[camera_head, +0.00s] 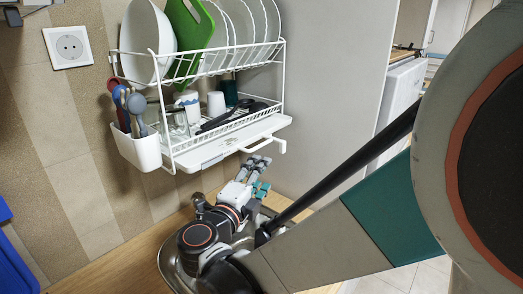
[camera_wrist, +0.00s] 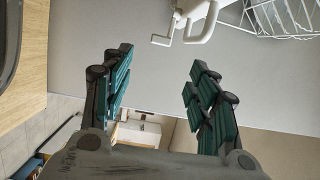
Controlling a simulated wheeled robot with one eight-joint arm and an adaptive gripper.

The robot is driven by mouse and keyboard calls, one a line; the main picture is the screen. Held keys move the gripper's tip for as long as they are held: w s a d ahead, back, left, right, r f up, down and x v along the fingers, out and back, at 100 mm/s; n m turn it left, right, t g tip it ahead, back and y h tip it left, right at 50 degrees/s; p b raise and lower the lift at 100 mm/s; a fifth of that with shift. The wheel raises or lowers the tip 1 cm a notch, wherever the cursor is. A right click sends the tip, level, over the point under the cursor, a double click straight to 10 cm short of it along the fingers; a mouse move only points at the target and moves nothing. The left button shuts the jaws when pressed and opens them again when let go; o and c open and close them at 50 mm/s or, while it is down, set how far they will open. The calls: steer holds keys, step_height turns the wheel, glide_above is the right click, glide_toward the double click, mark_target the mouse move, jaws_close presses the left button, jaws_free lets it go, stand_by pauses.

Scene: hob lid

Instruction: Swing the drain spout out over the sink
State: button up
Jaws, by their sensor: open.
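The white drain spout (camera_head: 279,141) sits at the right front edge of the dish rack's drip tray (camera_head: 225,143), with a short downturned end. In the wrist view the spout (camera_wrist: 205,28) shows at the top, beyond the fingertips. My gripper (camera_head: 259,174) is just below the spout, with its fingers pointing up toward it. In the wrist view my gripper (camera_wrist: 160,62) is open, with nothing between its teal-padded fingers and apart from the spout. The sink (camera_head: 170,266) shows only as a dark metal rim at the bottom, mostly hidden by my arm.
The wall rack (camera_head: 284,75) holds plates, a white bowl (camera_head: 147,40), a green board (camera_head: 190,35) and cups. A utensil cup (camera_head: 139,149) hangs at its left. A grey panel (camera_head: 335,85) stands to the right. Wooden counter (camera_head: 130,262) surrounds the sink. A blue object (camera_head: 20,262) is far left.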

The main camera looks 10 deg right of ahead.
steer(key=shift+v, duration=1.35)
steer(key=shift+d, duration=0.1)
